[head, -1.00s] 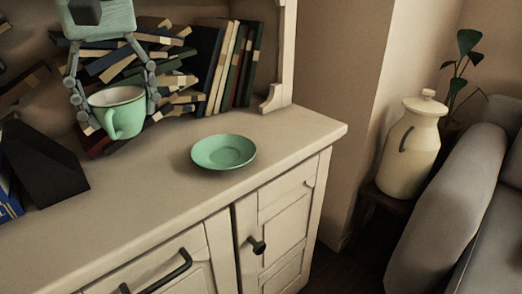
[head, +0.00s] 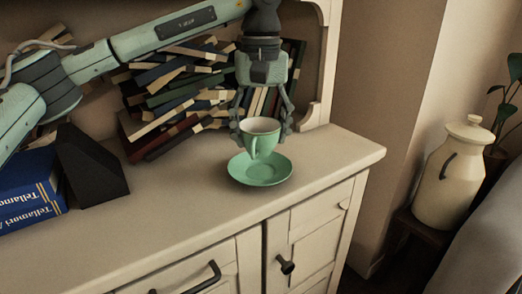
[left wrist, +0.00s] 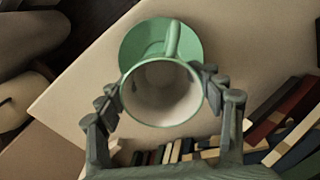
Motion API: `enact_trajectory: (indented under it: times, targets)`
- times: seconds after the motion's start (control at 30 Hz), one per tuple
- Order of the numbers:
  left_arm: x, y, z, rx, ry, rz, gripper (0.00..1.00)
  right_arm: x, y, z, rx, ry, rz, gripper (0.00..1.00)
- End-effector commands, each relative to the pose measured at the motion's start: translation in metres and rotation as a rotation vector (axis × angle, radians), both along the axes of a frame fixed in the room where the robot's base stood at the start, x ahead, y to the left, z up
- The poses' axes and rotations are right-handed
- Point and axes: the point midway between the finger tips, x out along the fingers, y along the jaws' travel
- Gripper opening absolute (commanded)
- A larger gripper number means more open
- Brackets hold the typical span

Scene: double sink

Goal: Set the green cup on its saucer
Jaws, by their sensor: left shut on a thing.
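The green cup (head: 264,144), pale inside, is upright between the fingers of my left gripper (head: 262,128), which is shut on it. Its handle points to the front in the head view. The green saucer (head: 262,178) lies flat on the cabinet top, and the cup's lower part overlaps its back half in the head view. I cannot tell whether the cup touches it. In the left wrist view the cup (left wrist: 160,97) shows its open mouth between the fingers (left wrist: 162,88), and the saucer (left wrist: 138,45) is partly hidden behind it. My right gripper is not in view.
Piled and leaning books (head: 170,85) fill the shelf behind my gripper. A black bookend-like block (head: 88,170) and blue books (head: 28,185) stand at the left. The cabinet top (head: 170,215) is clear around the saucer. A cream jar (head: 450,180) stands apart at the right.

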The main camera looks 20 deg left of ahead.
Motion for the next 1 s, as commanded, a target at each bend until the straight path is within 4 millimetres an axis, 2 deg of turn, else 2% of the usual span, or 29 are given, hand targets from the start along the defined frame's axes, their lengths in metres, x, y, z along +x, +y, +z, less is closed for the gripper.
enact_trajectory:
  times: [0.33, 0.7, 0.9, 0.93, 1.0]
  targets:
    - [0.0, 0.0, -0.039, 0.0, -0.001, 0.002, 0.34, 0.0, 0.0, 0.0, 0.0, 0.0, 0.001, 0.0]
    - [0.001, 0.0, -0.043, -0.001, -0.002, 0.002, 0.34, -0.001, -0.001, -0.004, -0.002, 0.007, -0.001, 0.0]
    - [0.0, 0.0, -0.047, -0.002, -0.002, 0.002, 0.34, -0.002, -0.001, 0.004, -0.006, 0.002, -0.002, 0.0]
    - [0.0, 0.0, -0.048, -0.002, -0.001, 0.002, 0.67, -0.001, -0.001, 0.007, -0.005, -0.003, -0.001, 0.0]
    - [0.0, 0.0, -0.047, -0.001, -0.002, 0.002, 0.75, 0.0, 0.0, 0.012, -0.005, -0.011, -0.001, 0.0]
